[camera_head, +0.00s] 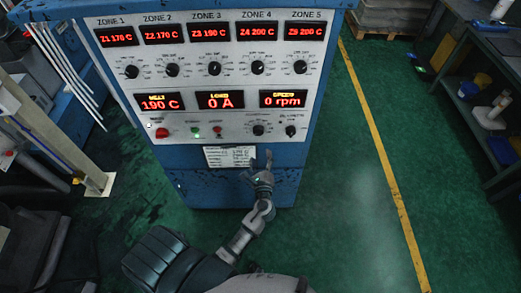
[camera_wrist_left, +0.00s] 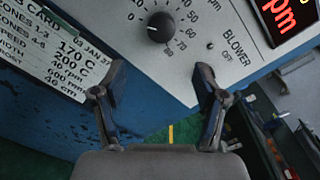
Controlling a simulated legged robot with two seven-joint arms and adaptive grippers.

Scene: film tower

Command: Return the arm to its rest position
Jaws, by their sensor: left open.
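My left gripper (camera_head: 262,165) is in front of the lower part of a blue control cabinet (camera_head: 190,180), just right of the white settings label. In the left wrist view, my left gripper (camera_wrist_left: 160,80) has its two fingers spread wide with nothing between them. The fingers overlap the panel's lower edge, near the blower marking and a black knob (camera_wrist_left: 160,27). I cannot tell whether a fingertip touches the panel. My left arm (camera_head: 240,238) reaches up from the bottom of the head view. My right gripper does not show.
The panel (camera_head: 210,85) has lit red displays, with load and speed at 0, several knobs and a red button (camera_head: 162,132). A settings label (camera_head: 230,156) sits below it. Green floor (camera_head: 345,200) with a yellow line (camera_head: 385,165) is clear at right. A cluttered workbench (camera_head: 470,105) stands far right.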

